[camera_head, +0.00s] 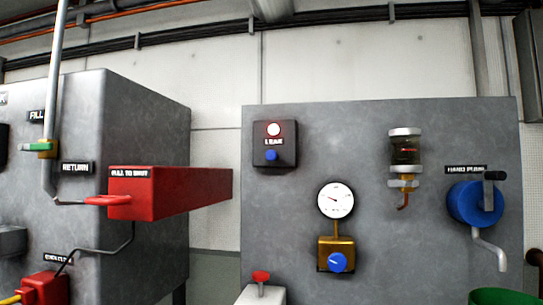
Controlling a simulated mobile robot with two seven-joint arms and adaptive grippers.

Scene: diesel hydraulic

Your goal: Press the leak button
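A dark box labelled LEAK (262,156) is mounted on the upper left of the grey panel (370,135). A round blue button (271,155) sits on the lower part of the box's face, below the label. Neither of my grippers is in view.
A red box labelled PULL TO SHUT (170,193) juts out left of the panel, by the grey tank (150,120). A gauge (335,200), a blue knob (338,262), a glass bowl (404,150) and a blue hand pump (472,203) are on the panel.

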